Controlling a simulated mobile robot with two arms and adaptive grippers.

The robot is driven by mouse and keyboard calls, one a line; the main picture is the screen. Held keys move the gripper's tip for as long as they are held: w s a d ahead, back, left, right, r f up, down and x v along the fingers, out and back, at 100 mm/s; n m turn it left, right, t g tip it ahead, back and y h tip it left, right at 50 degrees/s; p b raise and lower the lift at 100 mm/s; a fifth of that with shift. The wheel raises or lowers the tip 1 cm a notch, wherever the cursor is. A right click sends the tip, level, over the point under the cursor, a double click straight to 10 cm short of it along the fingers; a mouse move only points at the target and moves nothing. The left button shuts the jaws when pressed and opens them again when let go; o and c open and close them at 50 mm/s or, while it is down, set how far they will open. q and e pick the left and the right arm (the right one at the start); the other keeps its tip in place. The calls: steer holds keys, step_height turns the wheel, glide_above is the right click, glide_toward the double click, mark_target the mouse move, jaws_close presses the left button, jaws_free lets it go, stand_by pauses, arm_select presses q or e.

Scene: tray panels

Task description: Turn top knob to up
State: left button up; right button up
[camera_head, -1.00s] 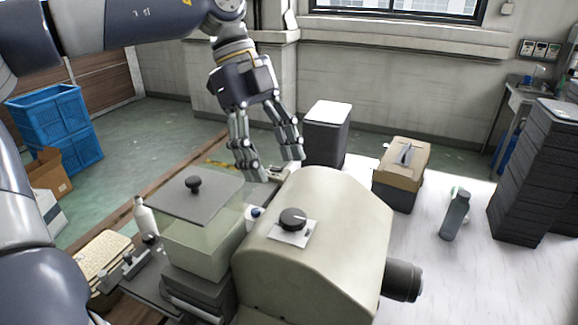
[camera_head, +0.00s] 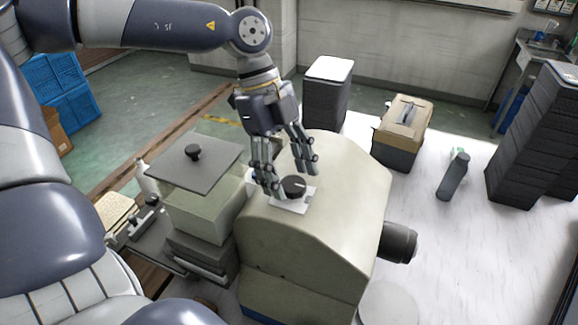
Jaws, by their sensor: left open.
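The top knob (camera_head: 294,186) is a round black dial with a light mark, on a small white plate (camera_head: 290,206) on the sloped top of the beige machine (camera_head: 330,220). My left gripper (camera_head: 291,181) points down at the knob from above. Its fingers are open, one to the left of the knob and one behind and to the right. I cannot tell whether they touch it. The fingers hide part of the plate's left side. My right gripper is not in view.
Behind are a dark bin (camera_head: 325,95), a tan toolbox (camera_head: 402,125), a grey bottle (camera_head: 453,176) and stacked dark crates (camera_head: 535,140).

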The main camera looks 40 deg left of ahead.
arm_select(q)
steer(key=shift+s+d+f, duration=0.1)
steer(key=shift+d, duration=0.1)
steer(key=shift+a, duration=0.1)
steer(key=shift+c, duration=0.3)
steer(key=c, duration=1)
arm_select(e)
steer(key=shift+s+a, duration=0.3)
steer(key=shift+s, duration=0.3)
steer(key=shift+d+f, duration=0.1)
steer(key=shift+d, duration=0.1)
